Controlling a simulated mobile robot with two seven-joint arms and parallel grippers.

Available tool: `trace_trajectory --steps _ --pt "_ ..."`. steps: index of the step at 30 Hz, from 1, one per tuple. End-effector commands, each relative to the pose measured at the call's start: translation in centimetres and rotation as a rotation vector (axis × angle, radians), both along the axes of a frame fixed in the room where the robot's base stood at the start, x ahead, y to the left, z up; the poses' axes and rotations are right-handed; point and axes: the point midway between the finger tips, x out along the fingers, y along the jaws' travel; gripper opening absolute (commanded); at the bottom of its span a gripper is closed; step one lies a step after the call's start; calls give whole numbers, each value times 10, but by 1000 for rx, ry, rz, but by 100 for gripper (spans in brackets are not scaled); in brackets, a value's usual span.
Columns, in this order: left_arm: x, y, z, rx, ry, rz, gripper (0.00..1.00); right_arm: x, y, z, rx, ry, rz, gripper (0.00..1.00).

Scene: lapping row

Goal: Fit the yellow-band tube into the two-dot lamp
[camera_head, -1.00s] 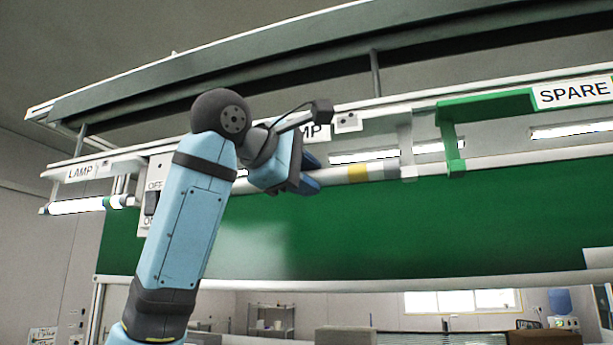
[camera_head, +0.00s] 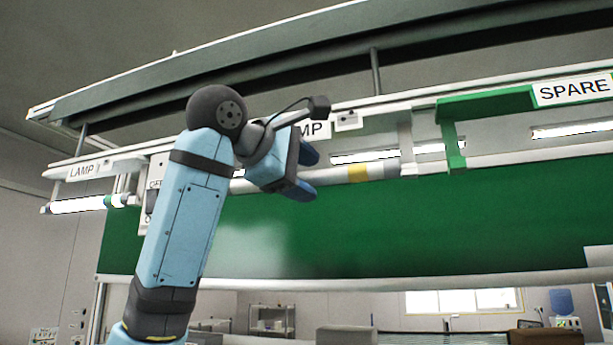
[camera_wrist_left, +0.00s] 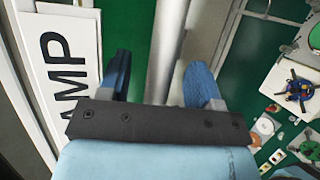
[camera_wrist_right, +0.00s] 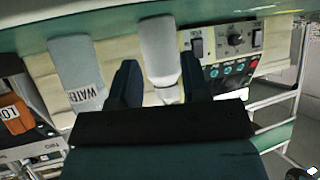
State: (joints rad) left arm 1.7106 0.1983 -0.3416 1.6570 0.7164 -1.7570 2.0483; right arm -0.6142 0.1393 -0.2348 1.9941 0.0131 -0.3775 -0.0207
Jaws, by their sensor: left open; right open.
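The yellow-band tube (camera_head: 330,175) lies lengthwise under the middle LAMP sign (camera_head: 312,129); its yellow band (camera_head: 357,173) is right of my left gripper (camera_head: 311,174). The tube's right end, with a grey section, reaches a white end holder (camera_head: 408,169); my arm hides its left end. My left gripper is open with its blue fingers either side of the tube. In the left wrist view the tube (camera_wrist_left: 167,45) runs between the spread fingers (camera_wrist_left: 159,82).
A green bracket (camera_head: 486,104) beside the SPARE sign (camera_head: 573,91) hangs right of the lamp. Another lamp tube (camera_head: 77,206) is at left, near a switch box (camera_head: 157,170). The right wrist view shows a white bottle (camera_wrist_right: 159,48), a WATER bottle (camera_wrist_right: 78,75) and switches (camera_wrist_right: 234,40).

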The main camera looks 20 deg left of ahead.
Motion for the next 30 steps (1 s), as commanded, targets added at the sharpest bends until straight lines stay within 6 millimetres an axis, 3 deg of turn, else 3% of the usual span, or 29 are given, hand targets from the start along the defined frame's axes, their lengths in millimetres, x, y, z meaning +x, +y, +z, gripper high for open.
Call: trace_trajectory --steps 15,21,30 --pt "-95 43 21 0 -4 -1 58 -1 0 -27 -1 3 0 43" --pt "-114 52 26 -1 -2 0 58 -1 0 -31 -1 3 0 43" --pt "-117 54 27 0 -1 0 58 0 0 -30 0 0 0 43"
